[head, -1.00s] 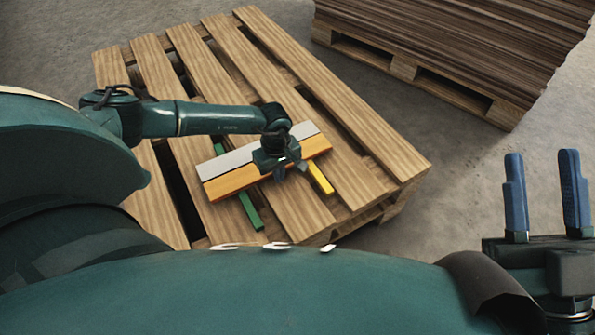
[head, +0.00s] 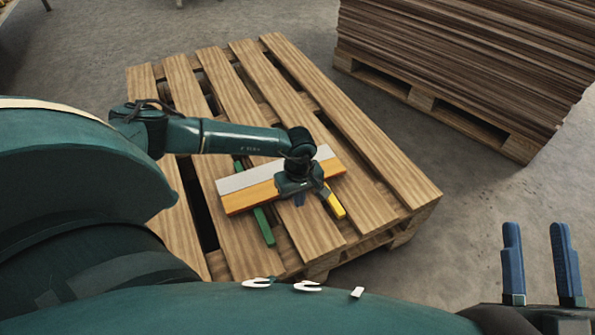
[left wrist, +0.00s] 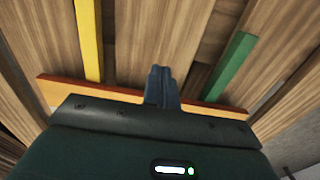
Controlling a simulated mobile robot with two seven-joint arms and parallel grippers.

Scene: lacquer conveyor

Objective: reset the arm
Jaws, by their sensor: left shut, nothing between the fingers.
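My left gripper (head: 299,199) is over the board on the pallet; its blue fingers, also in the left wrist view (left wrist: 162,82), are together and empty. The board (head: 237,181), with a white-grey band and an orange band, lies across a green strip (head: 264,226) and a yellow strip (head: 335,205). In the left wrist view the board's orange edge (left wrist: 75,87) runs behind the fingers, with the yellow strip (left wrist: 89,40) left and the green strip (left wrist: 231,66) right. My right gripper (head: 539,265) is at the lower right, fingers wide apart, empty.
The wooden pallet (head: 227,115) has gaps between its slats. A second pallet with a tall stack of dark brown sheets (head: 470,60) stands at the back right. Bare concrete floor (head: 470,210) lies between that pallet and my right gripper.

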